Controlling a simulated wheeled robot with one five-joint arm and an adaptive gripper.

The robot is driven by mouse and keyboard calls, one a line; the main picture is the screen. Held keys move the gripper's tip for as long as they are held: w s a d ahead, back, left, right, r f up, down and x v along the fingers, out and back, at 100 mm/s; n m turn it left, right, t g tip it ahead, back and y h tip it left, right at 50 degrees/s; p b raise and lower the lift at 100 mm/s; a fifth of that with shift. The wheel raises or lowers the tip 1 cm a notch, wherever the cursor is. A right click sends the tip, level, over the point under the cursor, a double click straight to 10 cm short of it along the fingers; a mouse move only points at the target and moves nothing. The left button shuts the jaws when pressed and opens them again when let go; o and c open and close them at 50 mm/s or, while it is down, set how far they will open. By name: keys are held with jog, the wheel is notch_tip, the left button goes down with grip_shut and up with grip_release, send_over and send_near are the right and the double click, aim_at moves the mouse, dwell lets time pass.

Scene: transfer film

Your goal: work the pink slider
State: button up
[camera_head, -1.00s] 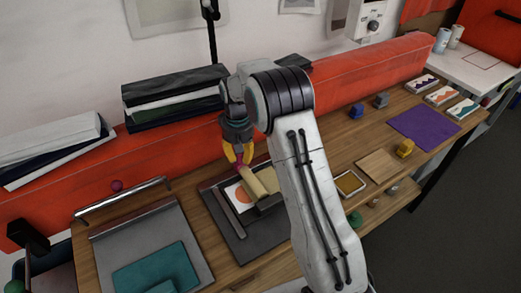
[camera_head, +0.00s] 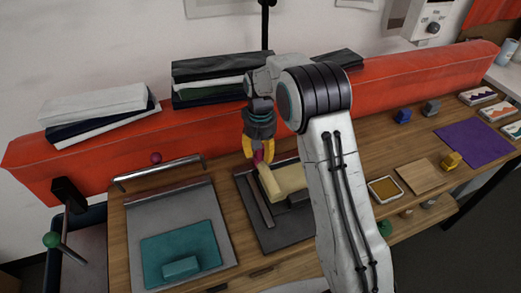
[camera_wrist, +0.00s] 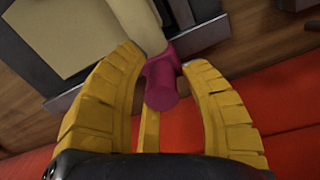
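The pink slider (camera_wrist: 163,82) is a short magenta knob at the end of a pale beige piece (camera_wrist: 75,35). In the head view the slider (camera_head: 258,157) is at the back of the dark press plate (camera_head: 285,238), with the beige piece (camera_head: 286,178) in front of it. In the head view my gripper (camera_head: 258,148) points down at the slider. My arm hides the plate's right part.
A red padded bar (camera_head: 395,88) runs along the back of the wooden table. A grey board with a teal pad (camera_head: 180,250) is at left, with a metal bar (camera_head: 160,172) behind it. A yellow block (camera_head: 451,160) and purple sheet (camera_head: 475,140) are at right.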

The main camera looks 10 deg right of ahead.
jog(key=shift+o, duration=1)
jog(key=shift+w+r, duration=0.1)
jog(key=shift+r, duration=0.15)
jog(key=shift+r, duration=0.3)
notch_tip(320, 180, up, 11)
jog(key=shift+w, duration=0.1)
